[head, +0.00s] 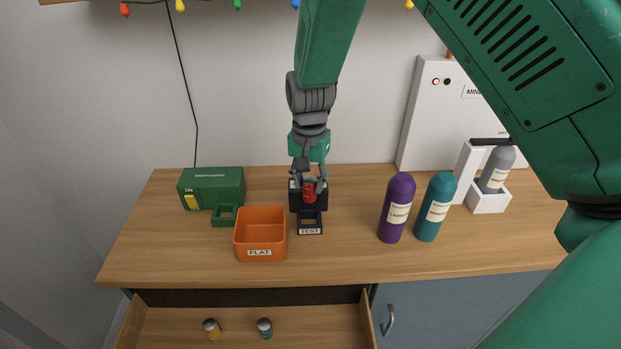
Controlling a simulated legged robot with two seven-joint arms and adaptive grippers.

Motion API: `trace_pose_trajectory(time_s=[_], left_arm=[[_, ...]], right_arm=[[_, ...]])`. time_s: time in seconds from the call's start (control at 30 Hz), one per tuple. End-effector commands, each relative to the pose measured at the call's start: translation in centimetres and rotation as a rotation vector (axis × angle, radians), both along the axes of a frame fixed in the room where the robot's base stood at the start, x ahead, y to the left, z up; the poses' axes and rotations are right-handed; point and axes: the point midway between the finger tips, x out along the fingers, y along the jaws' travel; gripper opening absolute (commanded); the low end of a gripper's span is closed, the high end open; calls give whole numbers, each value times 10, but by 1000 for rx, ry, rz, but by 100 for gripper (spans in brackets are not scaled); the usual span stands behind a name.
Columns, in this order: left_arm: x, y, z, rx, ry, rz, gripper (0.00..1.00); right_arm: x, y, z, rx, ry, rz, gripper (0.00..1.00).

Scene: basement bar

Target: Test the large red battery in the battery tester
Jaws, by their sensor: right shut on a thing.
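The large red battery (309,193) stands upright at the black battery tester, marked TEST (310,230), on the wooden worktop. My right gripper (309,180) reaches down from above and is shut on the red battery. The battery is in line with the tester's back part; I cannot tell whether it touches the tester's contacts. The gripper's fingers hide the battery's upper part. My left gripper is not in view.
An orange bin marked FLAT (260,233) stands just left of the tester, with a green box (212,187) behind it. Purple (397,208) and teal (435,207) bottles stand to the right.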

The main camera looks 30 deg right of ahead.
Motion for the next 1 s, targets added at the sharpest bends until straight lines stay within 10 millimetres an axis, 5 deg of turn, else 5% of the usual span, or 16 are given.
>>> trace_pose_trajectory(time_s=[0.77,1.0], left_arm=[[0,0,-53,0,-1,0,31],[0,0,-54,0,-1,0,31]], right_arm=[[-1,0,-55,-1,-1,0,0],[-1,0,-70,0,1,-1,0]])
